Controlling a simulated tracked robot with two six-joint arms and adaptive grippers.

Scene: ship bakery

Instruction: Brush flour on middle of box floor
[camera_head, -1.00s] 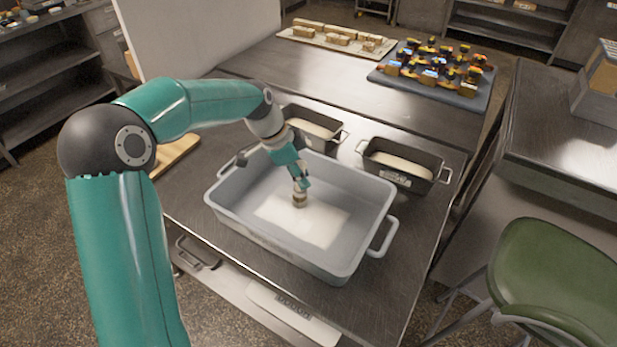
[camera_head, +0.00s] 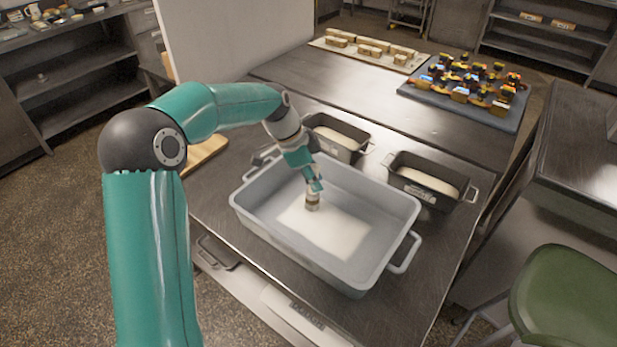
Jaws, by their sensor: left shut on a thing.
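The grey box (camera_head: 262,232) stands open on the metal table, with handles at its ends. A white patch of flour (camera_head: 335,232) lies on the middle of its floor. My left gripper (camera_head: 315,186) points down into the box and is shut on a small brush (camera_head: 312,201). The brush's lower end is at the left upper part of the flour patch; whether it touches the floor is hard to tell. The gripper's fingers are small and partly hidden. My right gripper is not in view.
Two dark pans with pale contents, one behind the box (camera_head: 367,150) and one to its right (camera_head: 398,188), stand close by. A wooden board (camera_head: 208,155) lies left. Further back are a tray of loaves (camera_head: 415,69) and a tray of small coloured items (camera_head: 420,94). A green chair (camera_head: 565,300) stands right.

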